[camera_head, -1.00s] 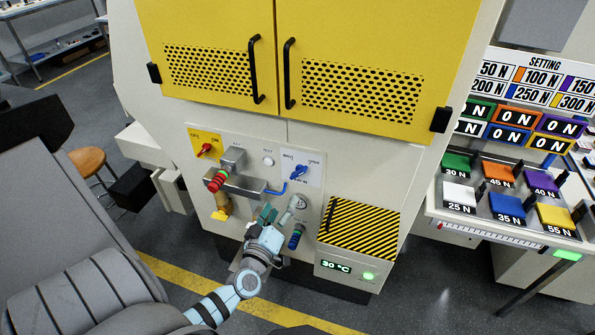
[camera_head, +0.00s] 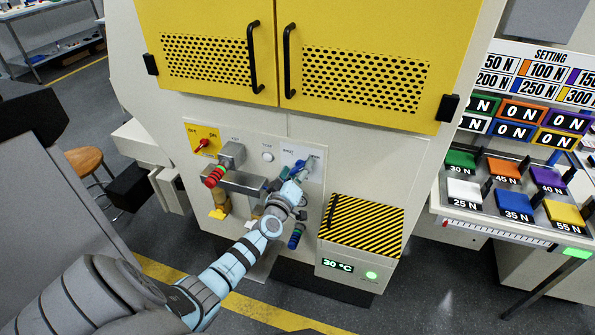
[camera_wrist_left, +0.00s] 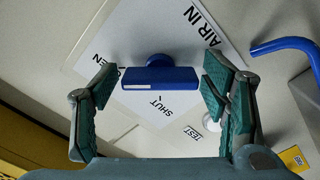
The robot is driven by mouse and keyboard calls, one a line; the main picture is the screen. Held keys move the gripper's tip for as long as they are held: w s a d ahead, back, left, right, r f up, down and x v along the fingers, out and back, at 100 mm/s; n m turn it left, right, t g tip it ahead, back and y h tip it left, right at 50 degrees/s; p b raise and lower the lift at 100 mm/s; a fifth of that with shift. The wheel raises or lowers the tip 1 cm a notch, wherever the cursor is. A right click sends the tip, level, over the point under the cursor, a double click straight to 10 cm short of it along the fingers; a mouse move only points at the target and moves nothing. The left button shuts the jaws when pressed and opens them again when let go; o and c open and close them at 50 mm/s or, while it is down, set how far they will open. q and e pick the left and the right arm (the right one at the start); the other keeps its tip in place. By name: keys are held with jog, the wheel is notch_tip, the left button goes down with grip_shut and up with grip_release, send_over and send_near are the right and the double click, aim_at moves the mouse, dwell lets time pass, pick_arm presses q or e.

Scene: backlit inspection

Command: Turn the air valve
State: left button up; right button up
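The air valve's blue handle (camera_wrist_left: 160,78) stands out from a white label plate marked AIR IN, OPEN and SHUT. In the left wrist view it lies level across the picture, between my left gripper's green-padded fingers (camera_wrist_left: 158,88). The fingers are open, with a gap on each side of the handle. In the head view my left gripper (camera_head: 292,184) is at the valve's plate (camera_head: 314,165) and partly covers the blue handle (camera_head: 300,167). My right gripper is not in view.
A red switch (camera_head: 202,145), a grey fixture with a red-green grip (camera_head: 216,176) and a white TEST button (camera_head: 267,157) are left of the valve. A blue bent handle (camera_wrist_left: 285,46) is near the gripper. A hazard-striped box (camera_head: 362,220) is at lower right.

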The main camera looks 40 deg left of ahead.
pick_arm(q)
jog(key=c, duration=0.8)
jog(key=shift+n, duration=0.3)
jog(key=n, duration=0.8)
jog(key=shift+f+n, duration=0.1)
jog(key=shift+n, duration=0.3)
jog(key=n, duration=0.4)
jog(key=shift+n+b, duration=0.3)
jog(key=shift+n, duration=2)
